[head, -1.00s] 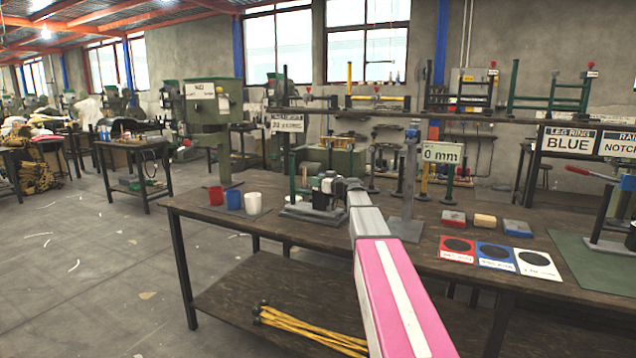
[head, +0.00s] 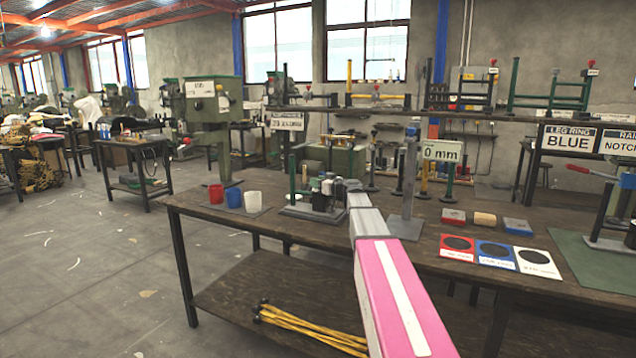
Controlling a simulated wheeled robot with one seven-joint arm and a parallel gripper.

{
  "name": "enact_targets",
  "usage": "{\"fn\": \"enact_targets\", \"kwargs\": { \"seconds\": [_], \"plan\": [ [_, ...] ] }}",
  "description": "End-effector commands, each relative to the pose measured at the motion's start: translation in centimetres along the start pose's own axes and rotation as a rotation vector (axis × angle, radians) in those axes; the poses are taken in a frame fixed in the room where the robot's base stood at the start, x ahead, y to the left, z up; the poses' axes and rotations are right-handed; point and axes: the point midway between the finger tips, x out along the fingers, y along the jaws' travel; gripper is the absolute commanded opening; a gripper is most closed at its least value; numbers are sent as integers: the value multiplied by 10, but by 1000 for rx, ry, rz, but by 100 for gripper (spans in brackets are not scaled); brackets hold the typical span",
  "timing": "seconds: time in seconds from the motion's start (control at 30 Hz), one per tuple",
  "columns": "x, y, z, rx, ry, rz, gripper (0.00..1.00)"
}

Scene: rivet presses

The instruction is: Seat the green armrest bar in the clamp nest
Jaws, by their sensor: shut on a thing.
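My gripper (head: 318,187) is at the end of my pink and grey arm, low over a grey-based fixture on the bench, which looks like the clamp nest (head: 300,211). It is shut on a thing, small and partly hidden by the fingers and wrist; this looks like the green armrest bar. A slim green upright piece (head: 292,176) shows just left of the fingers, above the base plate. I cannot tell whether it is the bar or part of the fixture, nor whether the bar touches the nest.
Red, blue and white cups (head: 233,199) stand left of the fixture. A grey post on a plate (head: 405,224) stands close on the right, before a "0 mm" sign (head: 441,151). A shelf (head: 340,110) runs behind.

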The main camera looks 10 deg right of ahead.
Motion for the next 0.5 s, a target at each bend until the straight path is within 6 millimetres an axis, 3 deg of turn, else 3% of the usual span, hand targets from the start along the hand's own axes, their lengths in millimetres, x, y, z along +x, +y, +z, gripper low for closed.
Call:
{"fn": "enact_targets", "kwargs": {
  "seconds": [0.37, 0.4, 0.47, 0.5],
  "plan": [
    [0, 0, 8, 0, 1, 0, 0],
    [0, 0, 8, 0, 1, 0, 41],
    [0, 0, 8, 0, 1, 0, 60],
    [0, 0, 8, 0, 0, 0, 64]
  ]
}}
